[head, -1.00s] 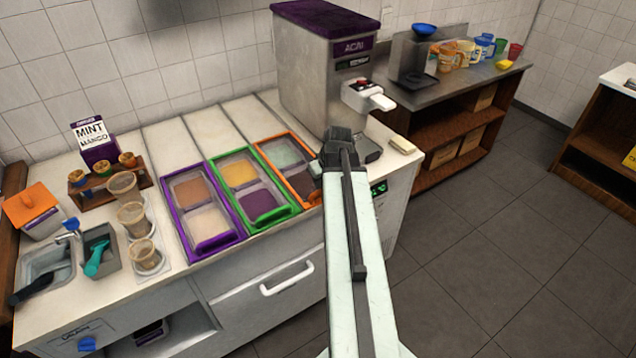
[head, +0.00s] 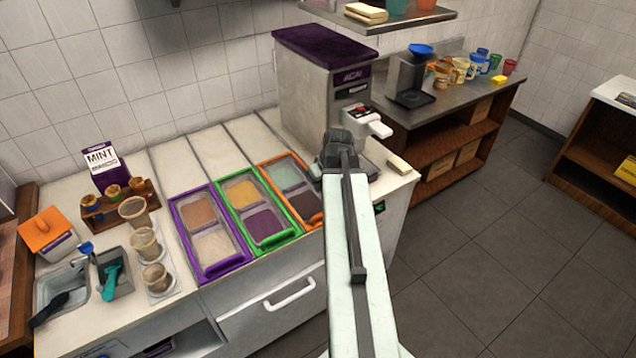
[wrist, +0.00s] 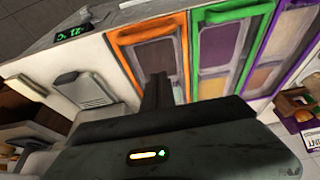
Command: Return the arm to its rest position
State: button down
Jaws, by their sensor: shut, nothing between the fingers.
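My arm reaches up through the middle of the head view, with its end in front of the acai machine (head: 318,85) and near the orange-framed topping bin (head: 296,187). In the wrist view my gripper (wrist: 158,80) is shut, and nothing shows between its fingers. It points toward the orange-framed bin, which lies beyond it there. The fingertips are hidden behind the arm in the head view. I cannot tell how far the gripper is from the counter.
The purple-framed bin (head: 176,209) and green-framed bin (head: 263,250) sit to the left. A shelf (head: 400,22) hangs above. The floor (head: 480,240) at right is clear.

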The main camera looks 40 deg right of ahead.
jog(key=shift+s+r, duration=0.15)
jog(key=shift+r, duration=0.25)
